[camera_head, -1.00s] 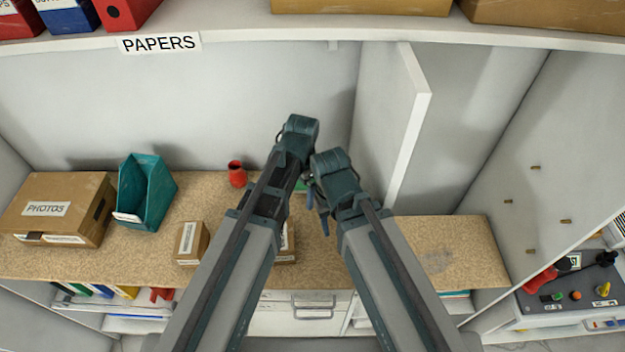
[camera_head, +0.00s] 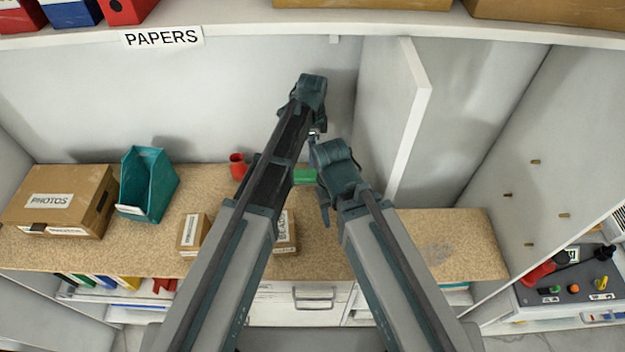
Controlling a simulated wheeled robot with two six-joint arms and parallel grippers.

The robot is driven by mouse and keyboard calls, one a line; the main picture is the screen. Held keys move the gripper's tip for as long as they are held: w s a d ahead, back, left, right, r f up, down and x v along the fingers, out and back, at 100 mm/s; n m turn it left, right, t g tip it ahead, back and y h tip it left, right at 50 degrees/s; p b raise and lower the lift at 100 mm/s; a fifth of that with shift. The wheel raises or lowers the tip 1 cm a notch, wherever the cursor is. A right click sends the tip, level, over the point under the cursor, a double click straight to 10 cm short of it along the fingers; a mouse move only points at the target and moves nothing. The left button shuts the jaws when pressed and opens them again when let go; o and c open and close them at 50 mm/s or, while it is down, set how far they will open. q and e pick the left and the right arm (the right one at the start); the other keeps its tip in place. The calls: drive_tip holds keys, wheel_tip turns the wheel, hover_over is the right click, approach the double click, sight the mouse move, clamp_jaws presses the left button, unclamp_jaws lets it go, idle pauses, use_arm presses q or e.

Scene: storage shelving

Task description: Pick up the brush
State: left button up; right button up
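I cannot make out a brush for certain. A small green object (camera_head: 305,176) lies on the tan shelf board between my two arms, partly hidden by them; I cannot tell what it is. My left gripper (camera_head: 317,130) is raised above and behind the green object, mostly hidden by its own wrist. A small metallic glint shows at it, and whether it holds anything is unclear. My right gripper (camera_head: 323,207) points down over the board, just in front and to the right of the green object. Its fingers are mostly hidden by the wrist.
A red vase (camera_head: 237,166), a teal bin (camera_head: 148,186), a PHOTOS box (camera_head: 60,200) and small cardboard boxes (camera_head: 192,234) stand on the board (camera_head: 225,190). A white upright panel (camera_head: 405,120) rises right of my grippers. The board's right part (camera_head: 465,240) is clear.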

use_arm(q)
wheel_tip(320, 180, down, 7)
drive_tip(key=b, duration=0.6)
use_arm(e)
hover_over(334, 245)
drive_tip(key=f, duration=0.7)
drive_tip(key=shift+w+a, duration=0.1)
drive_tip(key=shift+a, duration=0.1)
use_arm(q)
drive_tip(key=shift+d, duration=0.1)
drive_tip(key=f+b, duration=0.5)
drive_tip(key=shift+d+f, duration=0.15)
drive_tip(key=shift+d, duration=0.2)
use_arm(e)
wheel_tip(334, 245, down, 5)
drive_tip(key=shift+f, duration=0.2)
drive_tip(key=shift+r, duration=0.1)
use_arm(q)
drive_tip(key=shift+c, duration=0.4)
drive_tip(key=c, duration=1.4)
